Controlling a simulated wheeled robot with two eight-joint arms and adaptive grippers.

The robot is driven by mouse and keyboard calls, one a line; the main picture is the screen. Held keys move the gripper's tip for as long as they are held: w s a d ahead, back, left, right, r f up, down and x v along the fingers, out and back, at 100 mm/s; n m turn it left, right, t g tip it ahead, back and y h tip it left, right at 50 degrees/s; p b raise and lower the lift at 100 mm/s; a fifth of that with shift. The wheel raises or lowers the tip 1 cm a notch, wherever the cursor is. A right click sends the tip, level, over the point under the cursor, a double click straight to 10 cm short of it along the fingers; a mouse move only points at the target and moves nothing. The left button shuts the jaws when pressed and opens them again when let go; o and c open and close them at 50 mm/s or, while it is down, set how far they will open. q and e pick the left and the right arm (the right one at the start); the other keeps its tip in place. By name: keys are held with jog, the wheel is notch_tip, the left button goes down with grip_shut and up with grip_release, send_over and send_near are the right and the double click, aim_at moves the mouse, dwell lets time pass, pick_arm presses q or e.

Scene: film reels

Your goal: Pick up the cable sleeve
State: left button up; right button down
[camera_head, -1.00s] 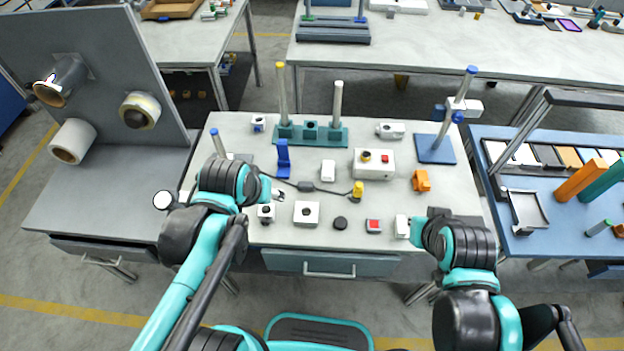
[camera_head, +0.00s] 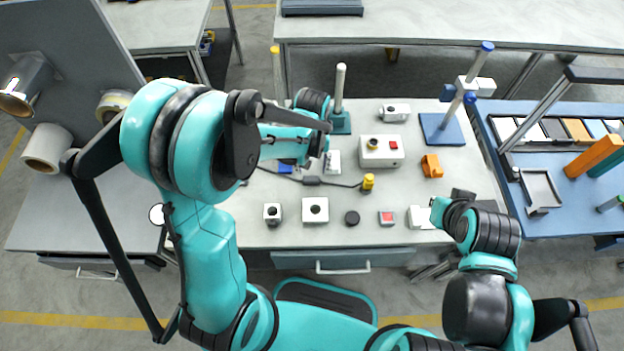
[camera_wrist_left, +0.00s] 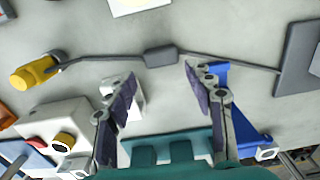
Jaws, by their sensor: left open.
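The cable sleeve appears to be the dark grey block (camera_head: 312,181) on the black cable lying on the workbench; it also shows in the wrist view (camera_wrist_left: 160,56), ahead of my left fingertips. The cable runs to a yellow plug (camera_head: 368,182) on the right. My left gripper (camera_wrist_left: 160,73) is open and empty above the bench, fingers to either side of the sleeve's line and apart from it. In the head view my left arm hides its fingertips. My right gripper (camera_head: 439,210) is low near the bench's front right; its jaws are not clear.
A white block (camera_head: 334,160) lies close to my left gripper. A blue bracket (camera_wrist_left: 240,110) is beside the right finger in the wrist view. A white control box (camera_head: 381,151) and upright posts (camera_head: 340,88) stand behind. Several small buttons and boxes line the front.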

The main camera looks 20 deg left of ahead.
aim_at(311, 178)
pick_arm(q)
jog(key=f+b, duration=0.1)
jog(key=f, duration=0.1)
jog(key=s+f, duration=0.1)
jog(key=f, duration=0.1)
jog(key=shift+f+b, duration=0.1)
jog(key=shift+b, duration=0.3)
jog(key=shift+w+f, duration=0.1)
jog(key=shift+f, duration=0.25)
jog(key=shift+a, duration=0.1)
jog(key=c, duration=0.9)
jog(key=shift+r, duration=0.15)
